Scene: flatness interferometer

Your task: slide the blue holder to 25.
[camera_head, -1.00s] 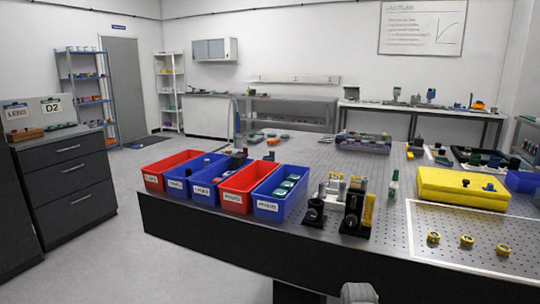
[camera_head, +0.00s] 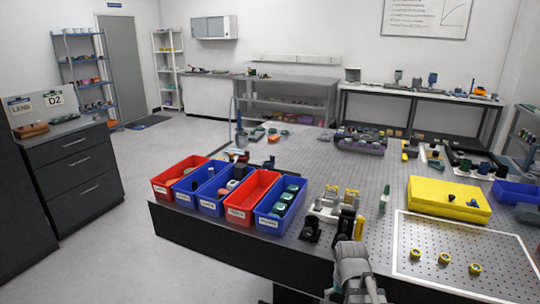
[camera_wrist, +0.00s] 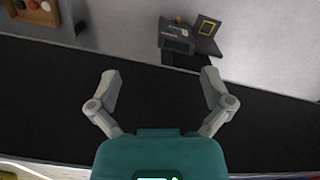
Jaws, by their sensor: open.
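My gripper (camera_wrist: 162,82) shows in the wrist view with its two grey fingers spread wide and nothing between them. In the head view only a grey part of my arm rises at the front edge of the optical table (camera_head: 385,160). I cannot pick out the blue holder with certainty, nor read any scale or the mark 25. A small dark blue piece (camera_head: 473,203) sits on the yellow box (camera_head: 425,205) at the right. Black and pale mounts (camera_head: 330,205) stand near the front edge, close to my arm.
Red bins (camera_head: 250,200) and blue bins (camera_head: 283,205) stand in a row at the table's left front. Several yellow-ringed parts (camera_head: 445,257) lie inside a white outline at the right. A purple-grey tray (camera_head: 360,144) stands farther back. The table's middle is mostly clear.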

